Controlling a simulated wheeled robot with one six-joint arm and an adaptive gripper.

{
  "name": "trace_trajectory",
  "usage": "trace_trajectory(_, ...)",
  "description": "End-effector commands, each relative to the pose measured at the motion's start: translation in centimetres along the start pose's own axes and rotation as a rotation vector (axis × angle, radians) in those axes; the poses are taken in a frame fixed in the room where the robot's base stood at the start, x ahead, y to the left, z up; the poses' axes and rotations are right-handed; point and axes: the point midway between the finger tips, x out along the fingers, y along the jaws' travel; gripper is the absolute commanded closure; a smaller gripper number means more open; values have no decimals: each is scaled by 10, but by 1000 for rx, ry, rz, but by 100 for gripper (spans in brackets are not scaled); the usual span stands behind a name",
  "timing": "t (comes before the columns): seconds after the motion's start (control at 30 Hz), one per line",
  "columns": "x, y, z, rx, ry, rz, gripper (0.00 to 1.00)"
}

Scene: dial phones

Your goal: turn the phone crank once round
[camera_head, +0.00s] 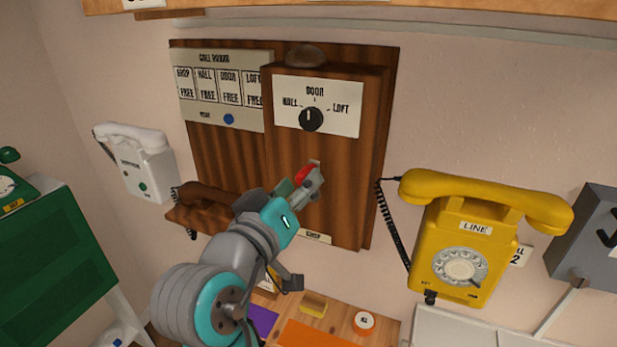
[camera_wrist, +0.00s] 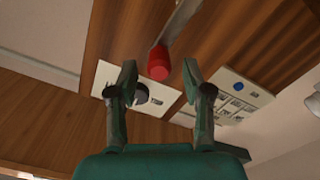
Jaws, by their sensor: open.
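The wooden wall phone has a tall box (camera_head: 345,165) on a dark backboard. The crank's red handle (camera_head: 305,173) shows at the front of the box, partly hidden by my gripper. In the wrist view the red handle (camera_wrist: 159,62) is attached to a grey crank arm (camera_wrist: 181,22). My gripper (camera_head: 304,186) is open at the box. In the wrist view its two fingertips (camera_wrist: 159,72) stand on either side of the red handle, with gaps visible on both sides. I cannot tell how deep the handle sits between them.
A black selector knob (camera_head: 311,119) sits above the crank on a label plate. A brown handset (camera_head: 208,195) lies left of the box, by my arm. A yellow dial phone (camera_head: 462,245) hangs to the right, a white phone (camera_head: 143,165) to the left. A wooden desk (camera_head: 340,311) is below.

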Motion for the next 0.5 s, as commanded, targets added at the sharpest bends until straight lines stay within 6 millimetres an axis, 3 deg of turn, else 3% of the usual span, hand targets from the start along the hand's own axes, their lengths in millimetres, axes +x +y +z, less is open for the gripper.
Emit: trace_trajectory(0.5,-36,0,0,1,1,-1,50)
